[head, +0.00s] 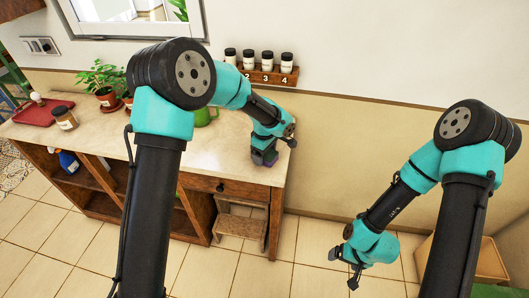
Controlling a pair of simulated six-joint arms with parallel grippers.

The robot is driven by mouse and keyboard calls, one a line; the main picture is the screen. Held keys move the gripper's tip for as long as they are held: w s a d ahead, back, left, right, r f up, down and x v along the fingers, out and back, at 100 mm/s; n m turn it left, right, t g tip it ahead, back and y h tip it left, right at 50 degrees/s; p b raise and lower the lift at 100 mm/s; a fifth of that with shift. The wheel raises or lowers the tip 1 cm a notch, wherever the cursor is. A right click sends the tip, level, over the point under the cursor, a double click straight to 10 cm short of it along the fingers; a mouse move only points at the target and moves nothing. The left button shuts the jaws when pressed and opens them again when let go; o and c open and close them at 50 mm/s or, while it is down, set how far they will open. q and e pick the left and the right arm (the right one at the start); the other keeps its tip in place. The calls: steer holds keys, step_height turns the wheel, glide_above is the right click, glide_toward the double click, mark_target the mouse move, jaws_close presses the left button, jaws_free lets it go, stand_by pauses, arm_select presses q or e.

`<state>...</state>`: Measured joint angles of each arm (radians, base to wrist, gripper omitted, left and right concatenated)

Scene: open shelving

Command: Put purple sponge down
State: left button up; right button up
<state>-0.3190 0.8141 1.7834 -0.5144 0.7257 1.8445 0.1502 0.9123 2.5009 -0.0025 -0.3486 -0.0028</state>
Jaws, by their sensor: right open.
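The purple sponge (270,161) shows as a small purple patch at the right end of the countertop (228,152). My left gripper (264,157) points down over it, with its jaws at the sponge and mostly hiding it. The gripper looks shut on the sponge, low at the counter surface; I cannot tell whether the sponge touches the counter. My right gripper (354,280) is open and empty, hanging over the tiled floor right of the counter.
A wall rack (270,77) with numbered jars is behind the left gripper. Potted plants (104,90), a jar (65,118) and a red tray (43,112) are further left. A wooden box (485,255) stands at the lower right.

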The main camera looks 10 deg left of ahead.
arm_select(q)
steer(key=shift+o, duration=0.5)
step_height(320, 180, up, 12)
steer(key=shift+r, duration=0.15)
stand_by(0.7)
